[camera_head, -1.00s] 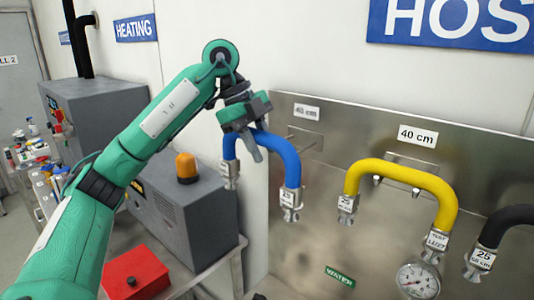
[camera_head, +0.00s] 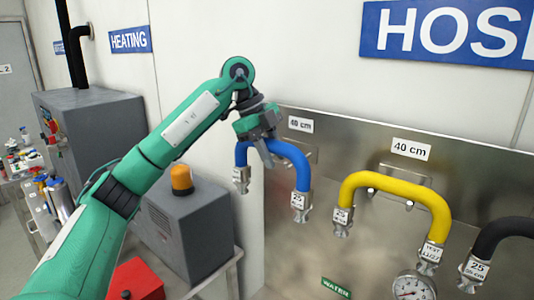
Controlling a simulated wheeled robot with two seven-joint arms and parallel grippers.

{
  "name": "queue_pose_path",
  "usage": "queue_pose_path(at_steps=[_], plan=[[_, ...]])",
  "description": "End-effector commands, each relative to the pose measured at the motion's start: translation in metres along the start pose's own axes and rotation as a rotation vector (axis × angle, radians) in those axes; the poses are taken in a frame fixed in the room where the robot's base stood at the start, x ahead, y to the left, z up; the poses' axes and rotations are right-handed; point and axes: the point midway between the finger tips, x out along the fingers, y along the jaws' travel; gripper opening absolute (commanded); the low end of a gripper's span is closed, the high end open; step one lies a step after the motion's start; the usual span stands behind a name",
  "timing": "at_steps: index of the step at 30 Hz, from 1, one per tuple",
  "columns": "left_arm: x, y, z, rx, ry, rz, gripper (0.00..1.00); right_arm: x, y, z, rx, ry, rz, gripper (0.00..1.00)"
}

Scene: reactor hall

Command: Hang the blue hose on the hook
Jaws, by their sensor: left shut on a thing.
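The blue hose (camera_head: 290,153) is a short arch with metal couplings at both ends, hanging down. My left gripper (camera_head: 262,140) is shut on the top of its arch and holds it in front of the left edge of the metal panel. The hook (camera_head: 306,150) under the left "40 cm" label shows partly just behind and to the right of the hose; the hose covers part of it. I cannot tell whether the hose touches it. My right gripper is not in view.
A yellow hose (camera_head: 397,180) hangs on the middle of the metal panel (camera_head: 350,240), with a black hose (camera_head: 507,218) at its right. A pressure gauge (camera_head: 411,287) sits below. A grey box with an orange lamp (camera_head: 181,178) stands below my left arm, near a red box (camera_head: 137,280).

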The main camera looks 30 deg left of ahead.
Motion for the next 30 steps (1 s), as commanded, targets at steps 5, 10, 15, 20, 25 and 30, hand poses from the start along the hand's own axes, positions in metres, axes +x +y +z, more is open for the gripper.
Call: queue_pose_path(at_steps=[5,10,15,20,25,30], plan=[[0.001,-0.013,0.0,0.001,0.001,-0.001,0.02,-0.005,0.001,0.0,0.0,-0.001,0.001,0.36],[0.004,-0.024,0.001,0.002,0.001,0.0,0.02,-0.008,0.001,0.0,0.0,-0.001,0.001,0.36],[0.006,-0.035,0.002,0.001,0.001,0.0,0.02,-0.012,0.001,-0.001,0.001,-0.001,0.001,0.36],[0.009,-0.045,0.003,0.002,0.002,0.0,0.02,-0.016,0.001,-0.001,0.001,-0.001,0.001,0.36],[0.012,-0.057,0.004,0.002,0.002,-0.001,0.02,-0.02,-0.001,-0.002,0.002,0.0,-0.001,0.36],[0.02,-0.062,0.008,0.001,0.0,0.0,0.02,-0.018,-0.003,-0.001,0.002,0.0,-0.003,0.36]])
